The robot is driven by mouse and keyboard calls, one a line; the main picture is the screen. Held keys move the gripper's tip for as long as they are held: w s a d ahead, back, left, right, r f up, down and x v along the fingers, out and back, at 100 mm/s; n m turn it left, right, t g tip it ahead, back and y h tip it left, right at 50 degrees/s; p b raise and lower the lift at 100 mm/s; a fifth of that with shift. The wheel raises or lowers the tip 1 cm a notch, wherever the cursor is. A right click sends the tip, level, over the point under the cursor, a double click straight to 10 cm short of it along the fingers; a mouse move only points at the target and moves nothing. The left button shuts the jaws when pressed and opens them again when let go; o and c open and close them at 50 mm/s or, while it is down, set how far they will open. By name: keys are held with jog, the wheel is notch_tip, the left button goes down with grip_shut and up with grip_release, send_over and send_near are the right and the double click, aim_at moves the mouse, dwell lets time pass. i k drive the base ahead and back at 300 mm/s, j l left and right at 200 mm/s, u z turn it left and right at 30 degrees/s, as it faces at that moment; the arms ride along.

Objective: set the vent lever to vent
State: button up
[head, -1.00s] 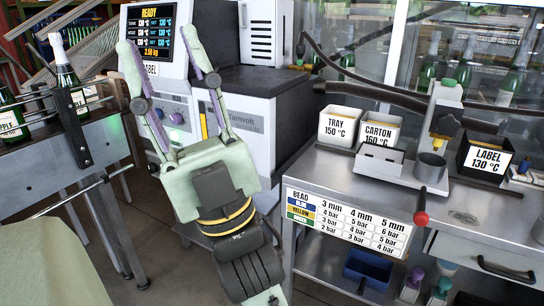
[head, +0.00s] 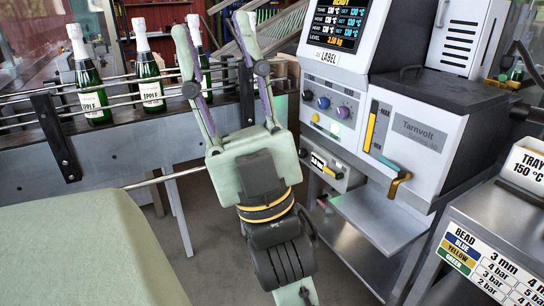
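My gripper (head: 212,27) is raised in the middle left of the head view, its two fingers spread wide with nothing between them. The grey-white Tarnvolt machine (head: 425,138) stands to its right. A gold handle (head: 398,184) and a teal lever (head: 387,163) stick out low on the machine's front. A small box (head: 330,168) with a readout and a yellow lever is mounted left of them. No legible label tells which of these is the vent lever. My gripper is apart from all of them.
Several green bottles (head: 150,78) stand behind rails on a conveyor (head: 120,150) at the left. A metal shelf (head: 375,222) juts out below the machine. A bench with a TRAY bin (head: 524,168) and a bead chart (head: 490,262) is at the right.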

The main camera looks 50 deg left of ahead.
aim_at(339, 176)
jog(key=u, duration=1.15)
jog(key=i+j+u, duration=0.15)
jog(key=i, duration=0.4)
jog(key=i+j+u, duration=0.15)
jog(key=i, duration=0.4)
jog(key=j, duration=0.1)
